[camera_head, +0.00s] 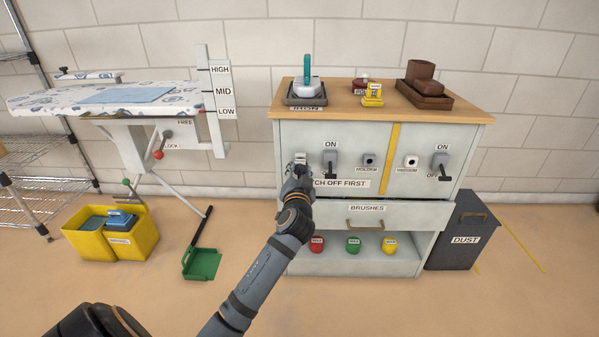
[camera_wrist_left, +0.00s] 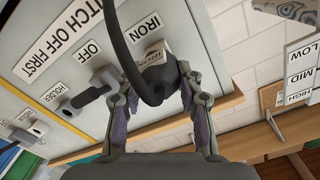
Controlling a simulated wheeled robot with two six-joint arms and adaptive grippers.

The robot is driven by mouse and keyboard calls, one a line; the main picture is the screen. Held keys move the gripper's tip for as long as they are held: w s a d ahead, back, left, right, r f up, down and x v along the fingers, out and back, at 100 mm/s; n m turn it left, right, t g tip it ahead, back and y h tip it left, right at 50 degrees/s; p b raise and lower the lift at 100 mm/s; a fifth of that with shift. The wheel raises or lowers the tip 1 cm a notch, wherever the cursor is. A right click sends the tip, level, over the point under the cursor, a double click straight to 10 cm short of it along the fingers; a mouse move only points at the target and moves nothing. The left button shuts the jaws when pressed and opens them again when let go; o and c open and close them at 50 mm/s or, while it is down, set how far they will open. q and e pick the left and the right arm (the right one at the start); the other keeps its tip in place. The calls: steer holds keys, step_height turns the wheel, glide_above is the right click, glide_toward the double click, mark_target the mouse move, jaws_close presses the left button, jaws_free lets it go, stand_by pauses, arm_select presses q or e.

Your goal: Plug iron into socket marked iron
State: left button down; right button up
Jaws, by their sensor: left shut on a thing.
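The iron (camera_head: 307,87), white with a teal handle, stands on a dark labelled tray on the cabinet top at the left. My left gripper (camera_head: 299,168) is at the left of the cabinet front. In the left wrist view it is shut on a dark plug (camera_wrist_left: 157,82) with a pale label and a thick black cord curving across the view. The IRON label (camera_wrist_left: 140,27) is on the panel beside the plug. The socket there is hidden behind plug and gripper, so I cannot tell whether the plug is seated. My right gripper is not in view.
A switch lever (camera_head: 330,162) just right of the gripper points down, away from ON. Other sockets (camera_head: 367,161) and another switch (camera_head: 439,164) are further right. The BRUSHES drawer (camera_head: 345,208) is below. An ironing board (camera_head: 80,103) and yellow bin (camera_head: 140,236) stand left.

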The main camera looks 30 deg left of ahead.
arm_select(q)
steer(key=shift+x, duration=0.85)
steer(key=c, duration=0.8)
jaws_free()
steer(key=v, duration=1.2)
